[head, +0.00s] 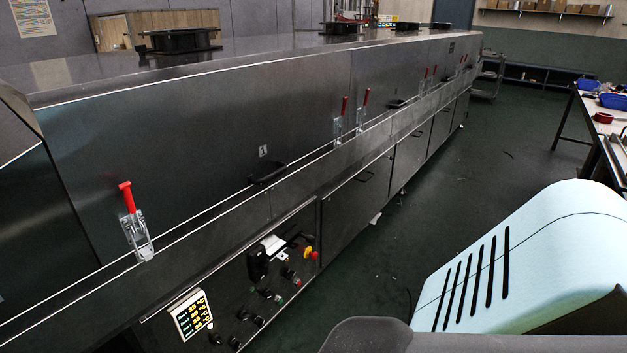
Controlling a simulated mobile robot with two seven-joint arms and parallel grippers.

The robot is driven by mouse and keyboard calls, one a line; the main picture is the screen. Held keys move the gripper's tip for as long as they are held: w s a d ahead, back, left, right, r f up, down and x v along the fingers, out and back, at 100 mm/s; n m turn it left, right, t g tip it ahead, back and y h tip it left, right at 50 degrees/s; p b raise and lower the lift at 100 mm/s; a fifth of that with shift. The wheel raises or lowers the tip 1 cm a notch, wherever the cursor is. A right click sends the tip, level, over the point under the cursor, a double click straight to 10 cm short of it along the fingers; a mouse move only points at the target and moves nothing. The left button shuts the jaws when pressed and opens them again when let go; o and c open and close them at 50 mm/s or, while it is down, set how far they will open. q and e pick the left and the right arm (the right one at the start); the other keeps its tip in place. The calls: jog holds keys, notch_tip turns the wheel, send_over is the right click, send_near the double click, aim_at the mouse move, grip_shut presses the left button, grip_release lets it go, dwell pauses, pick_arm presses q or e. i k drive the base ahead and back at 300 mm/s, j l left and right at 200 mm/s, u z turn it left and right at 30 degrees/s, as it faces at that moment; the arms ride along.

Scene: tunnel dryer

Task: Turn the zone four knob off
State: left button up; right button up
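The control panel (232,290) is low on the front of the long dark metal dryer, at the bottom centre of the head view. It carries a lit display (191,314) with several rows of yellow and green text, too small to read fully. Several small black knobs (243,315) run along the panel beside the display. I cannot tell which one is the zone four knob or which way it points. Neither of my grippers is in view.
A red and yellow stop button (309,253) and a black box-like fitting (257,265) are on the panel. A red-handled toggle clamp (134,222) and a black door handle (268,172) stick out above. The green floor (440,190) is clear; a workbench (570,100) stands far right.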

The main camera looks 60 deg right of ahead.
aim_at(289, 273)
jog(key=z, duration=1.45)
jog(key=i+j+z, duration=0.15)
jog(key=j, duration=0.6)
jog(key=k, duration=0.05)
